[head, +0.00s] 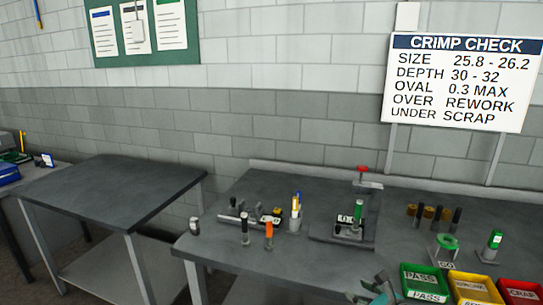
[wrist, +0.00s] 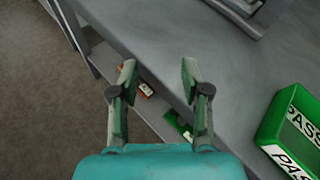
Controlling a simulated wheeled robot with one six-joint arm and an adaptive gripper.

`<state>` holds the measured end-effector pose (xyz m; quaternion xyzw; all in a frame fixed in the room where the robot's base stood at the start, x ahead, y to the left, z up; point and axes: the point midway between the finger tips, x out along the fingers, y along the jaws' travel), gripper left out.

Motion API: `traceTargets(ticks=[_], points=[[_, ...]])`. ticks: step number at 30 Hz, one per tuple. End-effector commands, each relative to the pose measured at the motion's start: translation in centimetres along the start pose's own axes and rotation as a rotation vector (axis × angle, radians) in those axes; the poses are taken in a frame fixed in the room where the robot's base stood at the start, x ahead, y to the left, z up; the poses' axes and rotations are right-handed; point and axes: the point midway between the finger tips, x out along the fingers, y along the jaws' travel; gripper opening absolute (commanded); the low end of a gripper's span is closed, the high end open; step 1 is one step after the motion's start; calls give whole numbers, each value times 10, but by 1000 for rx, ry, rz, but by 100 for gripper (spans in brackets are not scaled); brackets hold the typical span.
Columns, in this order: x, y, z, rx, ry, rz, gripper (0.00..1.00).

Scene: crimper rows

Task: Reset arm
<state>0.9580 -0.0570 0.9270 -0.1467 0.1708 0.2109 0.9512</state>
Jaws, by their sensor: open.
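My gripper (wrist: 158,78) is open in the wrist view, with nothing between its two fingers. It is above the front edge of the grey workbench (wrist: 240,75), left of the green PASS bin (wrist: 268,125). In the head view my gripper (head: 377,292) shows only partly at the bottom edge, just left of the green PASS bin (head: 425,283). The rest of my arm is out of the head view.
The workbench holds a crimper fixture (head: 345,228), a green ring gauge (head: 446,243), several dark pins, a pen cup (head: 294,222), and yellow (head: 472,288) and red (head: 520,291) bins. A bare grey table (head: 115,185) stands left. A CRIMP CHECK sign (head: 460,82) rises behind.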

Motion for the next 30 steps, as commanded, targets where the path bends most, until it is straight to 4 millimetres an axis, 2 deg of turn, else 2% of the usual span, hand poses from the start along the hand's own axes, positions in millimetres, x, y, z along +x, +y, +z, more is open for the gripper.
traceTargets(ticks=[8,14,21,30], points=[[-14,45,-60,-216,37,-64,47],[-41,88,-112,-469,90,-125,47],[-88,138,-162,-800,171,-176,47],[-164,194,-202,-1244,285,-201,47]])
